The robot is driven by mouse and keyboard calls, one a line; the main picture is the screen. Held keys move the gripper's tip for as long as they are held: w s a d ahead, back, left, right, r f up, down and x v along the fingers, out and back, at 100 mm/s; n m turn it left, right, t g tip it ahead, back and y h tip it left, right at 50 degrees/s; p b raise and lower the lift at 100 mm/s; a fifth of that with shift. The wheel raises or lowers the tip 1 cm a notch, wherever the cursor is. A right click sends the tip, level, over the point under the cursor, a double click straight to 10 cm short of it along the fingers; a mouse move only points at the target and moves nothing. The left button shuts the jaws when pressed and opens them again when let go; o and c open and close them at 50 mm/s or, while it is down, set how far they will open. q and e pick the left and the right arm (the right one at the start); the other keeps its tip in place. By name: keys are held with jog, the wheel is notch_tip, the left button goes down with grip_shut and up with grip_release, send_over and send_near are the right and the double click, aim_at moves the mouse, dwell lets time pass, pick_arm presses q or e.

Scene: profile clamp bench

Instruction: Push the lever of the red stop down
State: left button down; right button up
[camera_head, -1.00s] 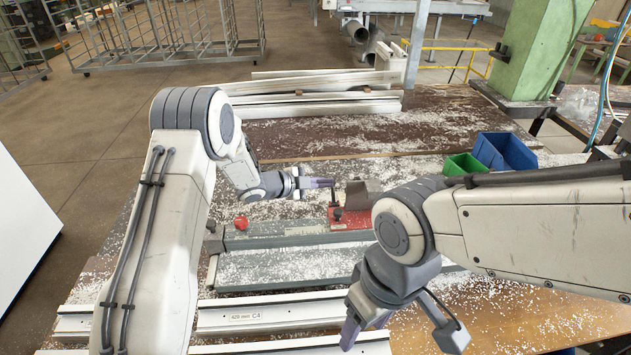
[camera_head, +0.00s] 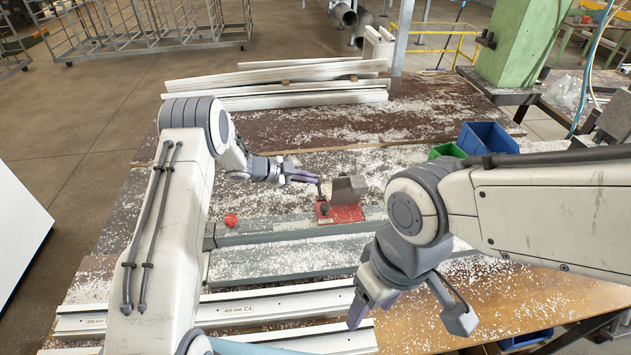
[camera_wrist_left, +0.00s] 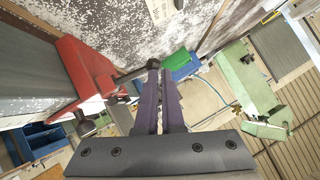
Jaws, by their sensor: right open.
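The red stop (camera_head: 340,214) sits on the grey rail of the bench, with a grey metal block on it. Its small dark lever (camera_head: 322,198) stands roughly upright at the stop's left side. My left gripper (camera_head: 317,179) has its purple fingers close together, with the tips at the lever's top; I cannot tell whether they touch it. In the left wrist view the red stop (camera_wrist_left: 88,70) lies left of the fingers, and a dark rod (camera_wrist_left: 130,74) reaches from it toward the fingertips. My right gripper (camera_head: 371,307) is open and empty, low in front of the rail.
A red knob (camera_head: 231,220) sits on the rail to the left. White profiles (camera_head: 280,305) lie in front and more (camera_head: 290,90) behind. Blue (camera_head: 489,138) and green (camera_head: 447,151) bins stand at the back right. White chips cover the bench.

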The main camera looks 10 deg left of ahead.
pick_arm(q)
jog(key=shift+w+d, duration=0.25)
jog(key=shift+a+f, duration=0.15)
jog(key=shift+a, duration=0.05)
dwell(0.4)
jog(key=s+a+r, duration=0.3)
jog(key=a+r, duration=0.5)
jog(key=r, duration=0.1)
jog(key=shift+s+a+r, duration=0.15)
jog(key=shift+r, duration=0.2)
